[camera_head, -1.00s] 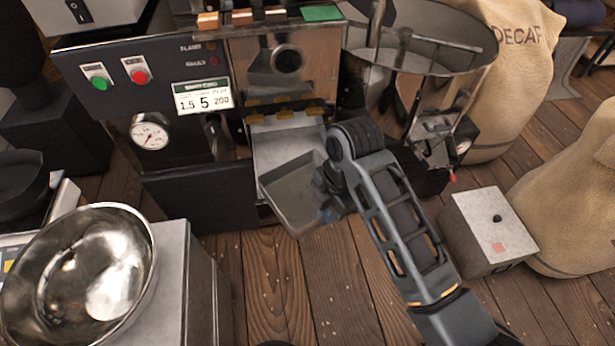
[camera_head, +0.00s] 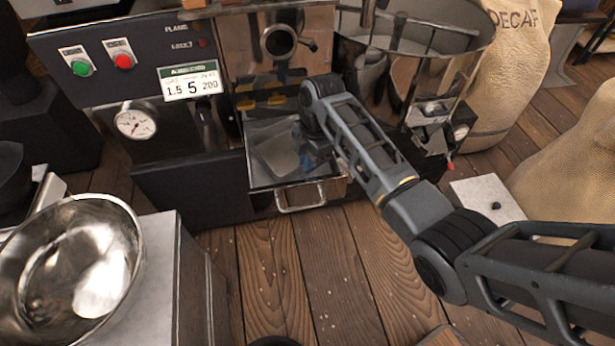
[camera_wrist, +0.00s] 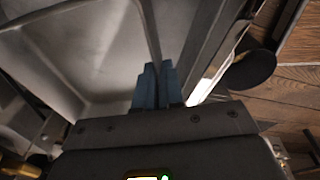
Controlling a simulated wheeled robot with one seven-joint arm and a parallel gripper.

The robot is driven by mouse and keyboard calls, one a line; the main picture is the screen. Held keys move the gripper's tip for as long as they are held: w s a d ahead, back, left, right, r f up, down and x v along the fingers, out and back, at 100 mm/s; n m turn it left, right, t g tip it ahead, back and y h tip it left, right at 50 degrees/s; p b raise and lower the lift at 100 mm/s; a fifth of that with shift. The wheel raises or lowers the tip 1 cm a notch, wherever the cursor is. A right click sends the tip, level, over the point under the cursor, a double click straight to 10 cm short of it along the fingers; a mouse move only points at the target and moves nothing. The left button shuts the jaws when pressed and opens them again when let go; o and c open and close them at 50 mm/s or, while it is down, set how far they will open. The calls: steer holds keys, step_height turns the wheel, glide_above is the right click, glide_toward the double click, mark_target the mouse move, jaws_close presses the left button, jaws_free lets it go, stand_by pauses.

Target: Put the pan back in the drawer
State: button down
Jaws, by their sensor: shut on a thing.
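The pan (camera_head: 277,152) is a shallow grey metal tray. In the head view it sits inside the open drawer (camera_head: 263,184) of the roaster, within the drawer's walls. My gripper (camera_head: 312,158) is over the right part of the drawer, mostly hidden by my arm. In the wrist view, my gripper's blue fingers (camera_wrist: 157,85) are shut on the edge of the pan (camera_wrist: 100,50), whose inside looks empty. I cannot tell whether the pan touches the drawer floor. The drawer's handle (camera_head: 301,199) faces the front.
The roaster's dark panel (camera_head: 120,65) and a round cooling tray (camera_head: 410,45) stand around the drawer. A steel bowl (camera_head: 70,265) is on a grey stand at left. A white-topped box (camera_head: 485,200) and sacks (camera_head: 520,70) are at right.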

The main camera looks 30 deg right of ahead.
steer(key=shift+f+b, duration=0.65)
steer(key=shift+f, duration=2.1)
steer(key=shift+f, duration=0.1)
steer(key=c, duration=1.3)
jaws_free()
steer(key=shift+o, duration=0.2)
step_height(320, 180, up, 12)
steer(key=d+p, duration=0.1)
steer(key=p, duration=0.2)
steer(key=shift+s+d, duration=0.25)
steer(key=shift+s, duration=0.15)
